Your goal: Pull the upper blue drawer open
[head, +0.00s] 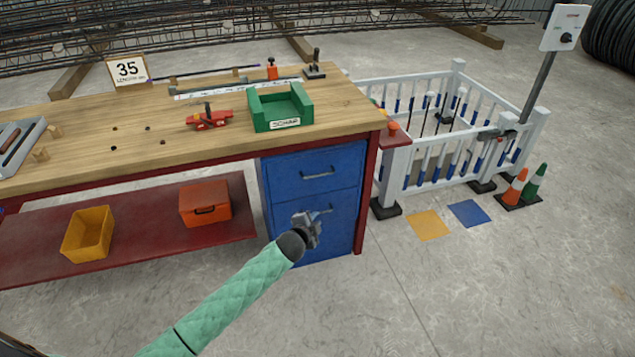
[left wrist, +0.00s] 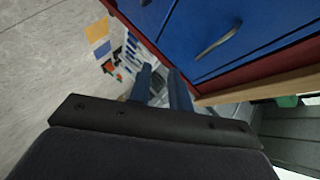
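The upper blue drawer (head: 290,168) is shut, flush in the blue cabinet under the right end of the workbench. Its metal bar handle (head: 318,174) is uncovered. In the left wrist view the same handle (left wrist: 218,40) lies to the right of the fingers, apart from them. My left gripper (head: 318,217) is in front of the lower blue drawer (head: 343,235), below the upper handle, and partly hides the lower drawer. In the left wrist view its two fingers (left wrist: 164,88) stand apart with an empty gap. My right gripper is not in view.
The wooden benchtop (head: 345,108) overhangs the drawers, with a green holder (head: 280,112) on it. A red bench leg (head: 367,190) stands right of the drawers. An orange box (head: 205,203) and a yellow bin (head: 88,235) sit on the lower shelf. Floor in front is clear.

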